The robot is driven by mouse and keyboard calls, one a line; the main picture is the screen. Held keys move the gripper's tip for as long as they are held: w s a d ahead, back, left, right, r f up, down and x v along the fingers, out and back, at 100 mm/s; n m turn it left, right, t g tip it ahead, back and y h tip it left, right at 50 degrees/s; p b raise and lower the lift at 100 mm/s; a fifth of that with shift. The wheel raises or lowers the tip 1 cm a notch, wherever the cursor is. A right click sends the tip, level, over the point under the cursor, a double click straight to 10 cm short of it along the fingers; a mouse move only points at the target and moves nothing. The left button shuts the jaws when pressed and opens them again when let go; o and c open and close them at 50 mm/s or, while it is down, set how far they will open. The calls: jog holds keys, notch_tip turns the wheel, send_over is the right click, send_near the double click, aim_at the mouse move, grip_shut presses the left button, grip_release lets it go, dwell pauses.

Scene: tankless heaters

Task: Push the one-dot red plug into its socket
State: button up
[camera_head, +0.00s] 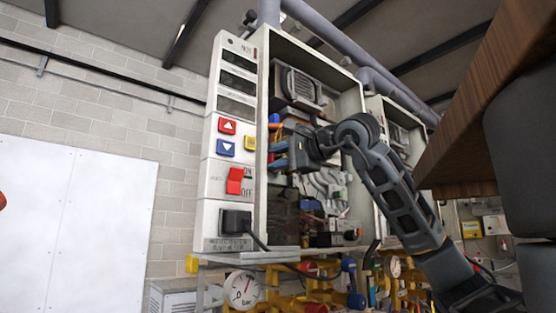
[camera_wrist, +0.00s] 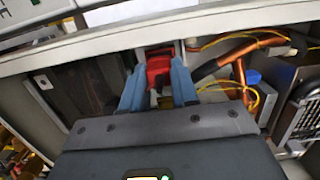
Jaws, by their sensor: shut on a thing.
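A red plug (camera_wrist: 158,68) sits between the two blue fingers of my gripper (camera_wrist: 157,80) in the wrist view. My gripper is shut on it. The plug's far end is near the pale metal edge of the heater case. Its dot marking is not readable, and its socket is hidden behind the plug and fingers. In the head view my gripper (camera_head: 279,147) reaches into the open heater cabinet (camera_head: 257,200) just behind its front panel. I cannot tell how deep the plug sits in a socket.
Copper pipes (camera_wrist: 238,62) and yellow wires lie close to the right of the fingers in the wrist view. The panel has a red switch (camera_head: 235,181) and a black power plug (camera_head: 236,221). A pressure gauge (camera_head: 242,288) hangs below. A wooden surface (camera_head: 500,80) overhangs at right.

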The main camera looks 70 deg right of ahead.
jog(key=shift+w+d, duration=0.25)
jog(key=shift+w, duration=0.2)
dwell(0.4)
jog(key=o, duration=1.1)
jog(key=shift+c, duration=0.2)
jog(key=v, duration=0.7)
jog(key=shift+s+a+b, duration=0.15)
jog(key=shift+s+b, duration=0.2)
jog(key=shift+b, duration=0.1)
